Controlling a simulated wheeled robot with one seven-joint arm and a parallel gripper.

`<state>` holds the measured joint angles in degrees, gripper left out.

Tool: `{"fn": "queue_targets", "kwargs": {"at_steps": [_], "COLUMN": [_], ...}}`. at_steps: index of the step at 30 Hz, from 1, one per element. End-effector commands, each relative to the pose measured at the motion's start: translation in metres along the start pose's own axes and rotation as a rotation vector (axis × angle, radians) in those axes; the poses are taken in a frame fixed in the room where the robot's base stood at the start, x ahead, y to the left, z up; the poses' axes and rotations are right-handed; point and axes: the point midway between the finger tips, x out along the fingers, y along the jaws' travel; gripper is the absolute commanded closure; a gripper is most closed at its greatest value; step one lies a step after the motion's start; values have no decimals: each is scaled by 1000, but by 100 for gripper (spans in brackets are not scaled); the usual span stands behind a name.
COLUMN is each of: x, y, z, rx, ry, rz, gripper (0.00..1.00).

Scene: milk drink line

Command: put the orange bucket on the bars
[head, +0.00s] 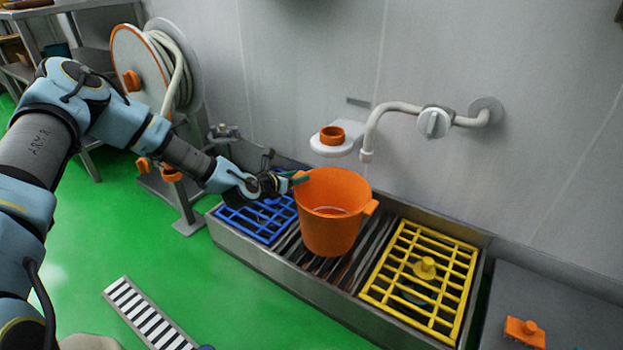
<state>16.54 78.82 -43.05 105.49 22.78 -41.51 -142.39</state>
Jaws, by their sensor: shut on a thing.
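The orange bucket (329,222) is upright over the dark metal bars (373,262) in the middle of the long metal trough. From this view I cannot tell whether its base touches the bars. My gripper (298,180) comes in from the left and is shut on the bucket at its upper left rim. The fingertips are small and partly hidden against the bucket. The bucket's inside looks empty apart from a pale ring near the bottom.
A blue grid (258,217) lies left of the bars and a yellow grid (424,268) right of them. A curved wall tap (392,112) and a small shelf with an orange cup (332,136) are behind. A hose reel (150,65) stands back left.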

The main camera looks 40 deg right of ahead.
Motion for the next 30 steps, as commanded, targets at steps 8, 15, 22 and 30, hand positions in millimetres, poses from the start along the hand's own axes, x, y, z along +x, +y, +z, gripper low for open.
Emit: {"fn": "queue_targets", "kwargs": {"at_steps": [8,15,22,30], "x": [56,68,79,79], "y": [-2,-2,0,1], "z": [23,25,-2,-5], "rx": [2,-1,0,0], "ry": [-3,-1,-1,1], "rz": [0,0,0,0], "gripper": [100,100,100,51]}}
